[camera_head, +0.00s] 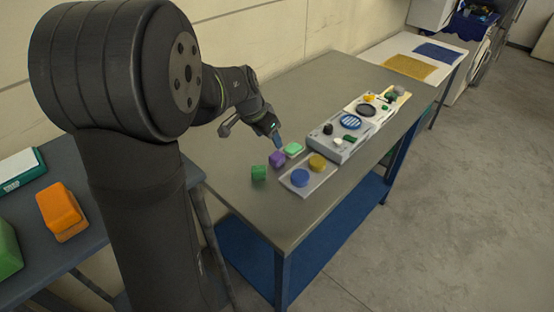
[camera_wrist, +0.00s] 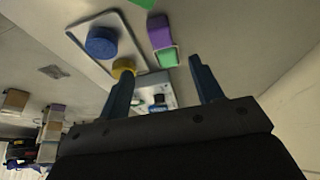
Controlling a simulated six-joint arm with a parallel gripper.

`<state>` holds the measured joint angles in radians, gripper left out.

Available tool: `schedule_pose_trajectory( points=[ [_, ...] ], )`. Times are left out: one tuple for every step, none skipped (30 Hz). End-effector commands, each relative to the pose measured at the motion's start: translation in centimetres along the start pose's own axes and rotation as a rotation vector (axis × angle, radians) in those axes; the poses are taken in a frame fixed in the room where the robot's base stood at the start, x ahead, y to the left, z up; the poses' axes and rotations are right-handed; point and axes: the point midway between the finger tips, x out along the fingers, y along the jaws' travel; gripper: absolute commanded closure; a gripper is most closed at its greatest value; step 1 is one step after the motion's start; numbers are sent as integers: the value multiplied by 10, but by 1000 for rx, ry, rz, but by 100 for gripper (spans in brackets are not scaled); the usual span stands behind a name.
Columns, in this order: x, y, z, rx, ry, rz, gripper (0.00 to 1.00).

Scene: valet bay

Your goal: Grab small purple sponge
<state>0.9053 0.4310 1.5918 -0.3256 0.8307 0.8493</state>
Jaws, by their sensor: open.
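The small purple sponge (camera_head: 277,159) is a small block on the grey table, between a dark green block (camera_head: 259,172) and a light green-topped block (camera_head: 293,149). In the wrist view the purple sponge (camera_wrist: 159,31) lies beyond the fingertips, with the light green block (camera_wrist: 167,57) close beside it and nearer to me. My gripper (camera_head: 277,138) is above the table near the light green and purple blocks. In the wrist view its two blue fingers (camera_wrist: 160,72) are apart with nothing held between them.
A pale tray (camera_head: 312,186) with a blue round piece (camera_head: 300,178) and a yellow round piece (camera_head: 317,162) lies right of the sponge. A grey case (camera_head: 341,141) with small items stands behind it. The table's front left is clear. A wall runs along the back.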

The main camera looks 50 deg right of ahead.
Motion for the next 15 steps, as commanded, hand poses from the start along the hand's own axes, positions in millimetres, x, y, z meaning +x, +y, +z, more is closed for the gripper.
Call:
schedule_pose_trajectory(
  points=[
    [13, 1, 1, 1, -4, 3, 40],
    [20, 1, 1, 2, -4, 3, 40],
    [28, 1, 0, 1, -4, 3, 40],
    [34, 1, 0, 1, -3, 3, 40],
    [39, 1, 0, 1, -3, 3, 40],
    [46, 1, 0, 0, -2, 2, 40],
    [50, 0, 0, 1, -2, 2, 40],
    [53, 0, 0, 1, -2, 2, 40],
    [58, 0, 0, 1, -2, 2, 40],
    [60, 0, 0, 1, -1, 1, 40],
    [62, 0, 0, 1, -1, 1, 40],
    [63, 0, 0, 2, 0, 0, 40],
    [64, 0, 0, 2, 0, 0, 40],
    [66, 0, 0, 2, 0, 0, 40],
    [68, 0, 0, 2, -1, 1, 40]
  ],
)
